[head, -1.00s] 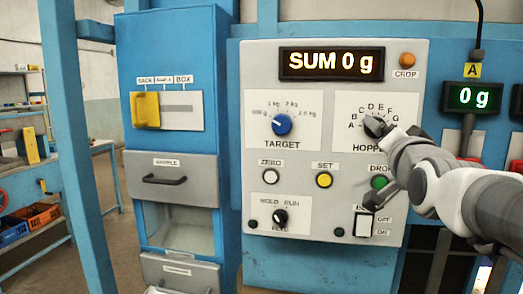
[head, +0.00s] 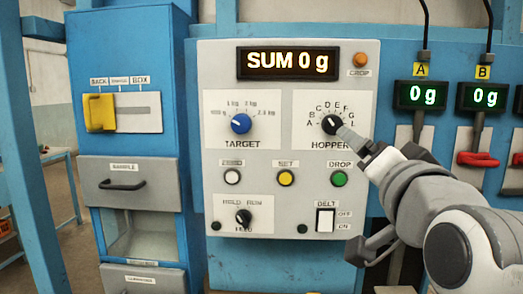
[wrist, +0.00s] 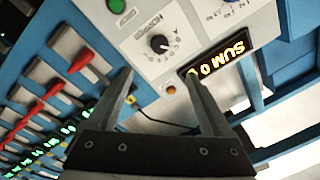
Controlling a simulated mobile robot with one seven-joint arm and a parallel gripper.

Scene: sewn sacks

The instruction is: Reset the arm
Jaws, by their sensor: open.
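My gripper (head: 352,192) is in front of the grey control panel (head: 275,190), on its right side. Its fingers are apart and empty. In the head view the upper finger's tip looks close to the black HOPPER knob (head: 332,125); I cannot tell if they touch. In the wrist view, the fingers of my gripper (wrist: 160,76) spread wide with nothing between them, and the HOPPER knob (wrist: 160,44) shows beyond, clear of both tips. The knob's pointer is turned to the upper left.
The panel carries a SUM 0 g display (head: 288,64), a blue TARGET knob (head: 241,123), a green DROP button (head: 339,179) and a BELT switch (head: 325,219). A red lever (head: 478,159) juts out at right. A blue cabinet with drawers (head: 130,185) stands left.

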